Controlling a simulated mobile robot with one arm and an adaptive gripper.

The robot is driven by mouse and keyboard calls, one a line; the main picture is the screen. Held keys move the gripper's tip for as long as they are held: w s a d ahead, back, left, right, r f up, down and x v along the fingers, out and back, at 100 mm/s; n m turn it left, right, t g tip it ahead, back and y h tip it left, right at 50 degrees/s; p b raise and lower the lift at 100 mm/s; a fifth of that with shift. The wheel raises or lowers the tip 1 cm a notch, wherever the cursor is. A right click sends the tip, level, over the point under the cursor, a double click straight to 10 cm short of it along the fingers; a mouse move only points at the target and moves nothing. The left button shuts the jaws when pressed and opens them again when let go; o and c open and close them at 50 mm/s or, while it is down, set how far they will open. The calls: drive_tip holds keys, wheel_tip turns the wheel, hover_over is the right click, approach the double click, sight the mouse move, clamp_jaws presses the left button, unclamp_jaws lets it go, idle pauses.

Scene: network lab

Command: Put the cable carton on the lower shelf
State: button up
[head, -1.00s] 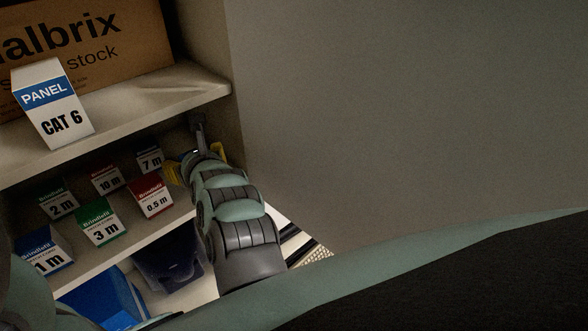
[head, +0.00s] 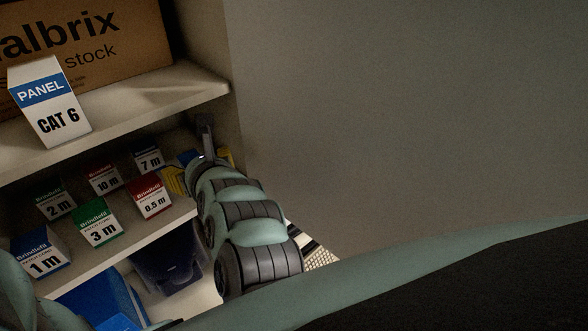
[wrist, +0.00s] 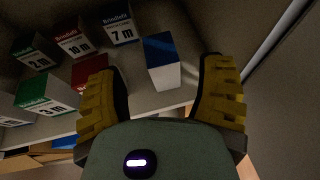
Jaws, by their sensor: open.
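A carton with a blue top and white lower part (wrist: 161,62) stands between my fingers in the wrist view, near the front edge of the lower shelf (wrist: 146,100). My gripper (wrist: 163,82) is open, with a yellow ribbed finger on each side and a visible gap to the carton. In the head view my gripper (head: 200,166) reaches in at the right end of the lower shelf (head: 120,243). There only a blue bit of the carton (head: 187,157) shows behind it. The carton seems to rest on the shelf; no label is readable.
Several labelled cartons stand left of my gripper, the red 0.5 m carton (head: 150,195) and 7 m carton (head: 147,158) closest. The upper shelf (head: 150,105) holds a CAT 6 panel carton (head: 50,103) and a large brown box (head: 85,40). The cabinet's side wall bounds the right.

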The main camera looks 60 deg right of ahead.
drive_tip(key=p+v, duration=0.4)
drive_tip(key=v, duration=0.2)
drive_tip(key=shift+s, duration=0.2)
drive_tip(key=shift+s+a+r, duration=0.1)
idle(0.4)
